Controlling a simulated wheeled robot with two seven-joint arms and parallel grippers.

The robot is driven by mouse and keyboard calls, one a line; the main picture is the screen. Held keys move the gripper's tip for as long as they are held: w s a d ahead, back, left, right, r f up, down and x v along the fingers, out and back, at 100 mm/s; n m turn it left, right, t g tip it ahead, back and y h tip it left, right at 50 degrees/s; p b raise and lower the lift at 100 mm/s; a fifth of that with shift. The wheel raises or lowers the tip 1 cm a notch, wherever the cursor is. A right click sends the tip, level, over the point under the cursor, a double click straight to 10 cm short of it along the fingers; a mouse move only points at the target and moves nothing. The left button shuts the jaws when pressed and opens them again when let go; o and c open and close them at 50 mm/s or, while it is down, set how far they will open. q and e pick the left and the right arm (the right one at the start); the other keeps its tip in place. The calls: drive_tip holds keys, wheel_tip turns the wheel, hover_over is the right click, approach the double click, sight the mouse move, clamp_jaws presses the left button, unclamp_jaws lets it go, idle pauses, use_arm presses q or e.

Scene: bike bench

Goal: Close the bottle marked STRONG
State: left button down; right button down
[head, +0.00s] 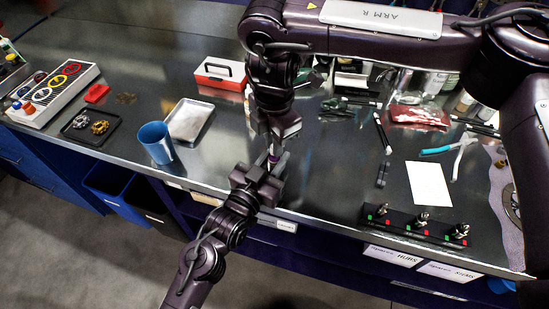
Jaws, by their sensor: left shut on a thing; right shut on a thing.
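My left gripper (265,172) comes up from the bottom of the head view and is shut on a small bottle (273,158) at the front edge of the bench. Only a little of the bottle shows, purple and pale, between the two grippers. My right gripper (275,140) points down from above and is shut at the top of the bottle, where its cap is. The grippers hide the cap, any marking, and whether the cap is seated.
On the bench, a blue cup (156,142) and a silver tray (188,121) stand left of my grippers. A red and white box (220,73) is behind. A white sheet (428,184), pliers (455,150) and a black rack (415,226) lie right.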

drive_tip(key=m, duration=0.6)
drive_tip(key=shift+m, duration=0.4)
drive_tip(key=m, duration=0.8)
drive_tip(key=c, duration=1.3)
unclamp_jaws()
wheel_tip(320, 180, up, 12)
drive_tip(key=shift+f, duration=0.1)
